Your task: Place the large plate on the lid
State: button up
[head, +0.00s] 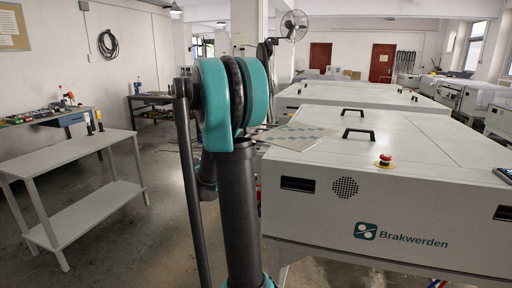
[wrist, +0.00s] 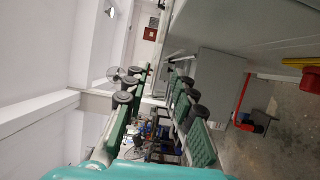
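A large flat plate with a pale, teal-checked pattern (head: 297,136) shows in the head view at the near left of the machine's white lid (head: 400,150). It appears flat and at or just over the lid surface; its left part is hidden behind my arm, and I cannot tell if it touches the lid. My gripper is hidden behind my arm in the head view. In the wrist view my gripper (wrist: 157,82) has its two green-padded fingers apart, with a clear gap and nothing visible between them. The plate is not recognisable in the wrist view.
The lid has two black handles (head: 358,134) and a red emergency button (head: 384,161) near its front edge. A grey two-level table (head: 70,157) stands at the left. Open floor lies between table and machine. A second machine stands behind.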

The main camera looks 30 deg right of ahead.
jog(key=s+a+f+m+y, duration=0.2)
jog(key=s+a+f+y, duration=0.6)
jog(key=s+a+f, duration=0.3)
jog(key=s+a+f+m+g+y, duration=0.1)
jog(key=s+a+f+y, duration=0.8)
jog(key=a, duration=0.9)
jog(key=s+f, duration=0.3)
jog(key=f, duration=0.2)
jog(key=shift+s+a+m, duration=0.25)
jog(key=shift+m, duration=0.15)
jog(key=shift+f, duration=0.1)
